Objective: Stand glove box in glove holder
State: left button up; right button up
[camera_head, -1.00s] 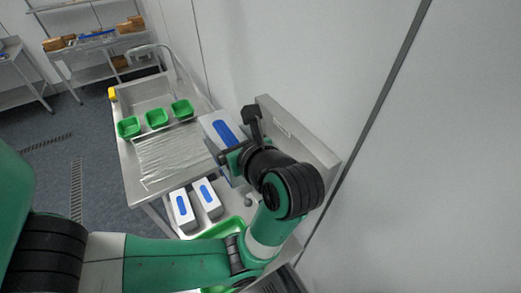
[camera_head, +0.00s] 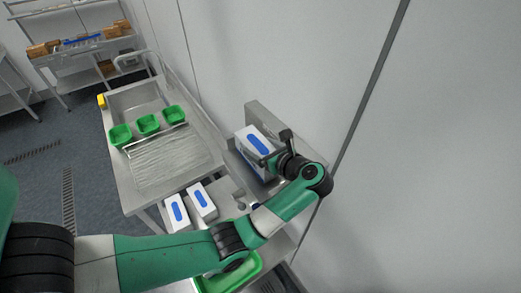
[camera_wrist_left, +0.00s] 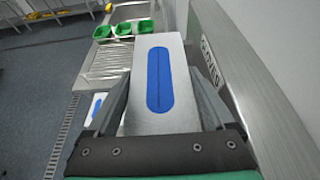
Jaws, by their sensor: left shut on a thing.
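My left gripper (camera_head: 274,158) is shut on a white glove box with a blue oval on top (camera_head: 250,135). In the left wrist view the glove box (camera_wrist_left: 158,118) sits between both fingers, blue oval facing the camera. The steel glove holder (camera_head: 287,127) is on the wall, its back plate just right of the box. In the left wrist view the lettered holder plate (camera_wrist_left: 232,60) runs close along the box's right side. The box looks upright and within the holder's outline. Its base is hidden, so I cannot tell if it rests on the holder floor. My right gripper is out of view.
Two more white boxes with blue ovals (camera_head: 176,213) stand below the sink bench (camera_head: 180,175). Three green tubs (camera_head: 148,124) line the bench. A green tray (camera_head: 232,279) lies partly behind my left arm. The wall is close on the right.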

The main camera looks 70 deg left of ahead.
pick_arm(q)
jog(key=shift+f, duration=0.9)
jog(key=o, duration=1.5)
jog(key=shift+r, duration=0.2)
jog(key=shift+w+d, duration=0.1)
jog(key=shift+d, duration=0.25)
jog(key=p+v, duration=0.2)
jog(key=v, duration=0.9)
jog(key=shift+d+r, duration=0.1)
jog(key=shift+d, duration=0.05)
